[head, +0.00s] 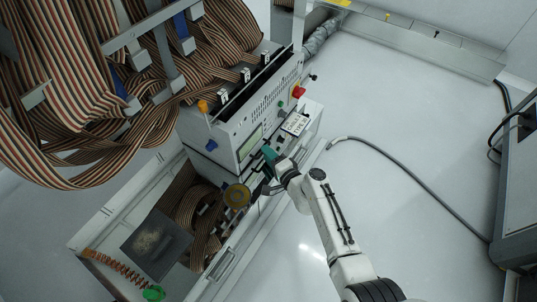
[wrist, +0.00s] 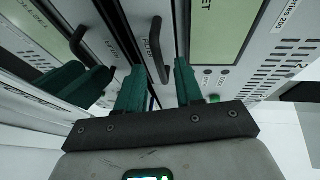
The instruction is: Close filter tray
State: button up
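The filter tray shows in the wrist view as a light front panel (wrist: 136,18) with the letters "FILTE" partly readable. It has a dark bar handle (wrist: 157,45). My gripper (wrist: 157,76) has dark green fingers standing apart, one on each side of the handle's line. I cannot tell whether either finger touches the handle. In the head view my gripper (head: 268,156) is at the front of the grey test handler (head: 228,128), and the arm and fingers hide the tray there. How far the tray stands out is not clear.
A second dark handle (wrist: 82,38) is on the panel to the left. A display (wrist: 222,25) is at the right. In the head view, an open lower bay (head: 100,226) holds cables, and striped ribbon cables hang above. A grey hose (head: 405,168) lies on the otherwise clear floor.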

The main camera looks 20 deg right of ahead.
jog(key=p+v, duration=0.2)
jog(key=v, duration=0.8)
jog(key=shift+s+p, duration=0.15)
jog(key=shift+p, duration=0.2)
jog(key=shift+r, duration=0.1)
jog(key=s+a+r+n+g+y, duration=0.1)
jog(key=s+a+n+g+y, duration=0.1)
jog(key=s+n+g, duration=0.3)
jog(key=s+a+r+n+g+y, duration=0.2)
jog(key=s+n+g+y, duration=0.1)
jog(key=s+n, duration=0.35)
jog(key=s+d+r+n+g+h, duration=0.1)
jog(key=s+d+r+g+h, duration=0.3)
jog(key=s, duration=0.4)
jog(key=s+d+r+n+g+h, duration=0.2)
jog(key=s+d+r+h, duration=0.15)
jog(key=s+d, duration=0.4)
notch_tip(320, 180, up, 34)
jog(key=s+h+p, duration=0.1)
jog(key=s+p, duration=0.1)
jog(key=p, duration=3.2)
jog(key=shift+a+g, duration=0.3)
jog(key=shift+a, duration=0.15)
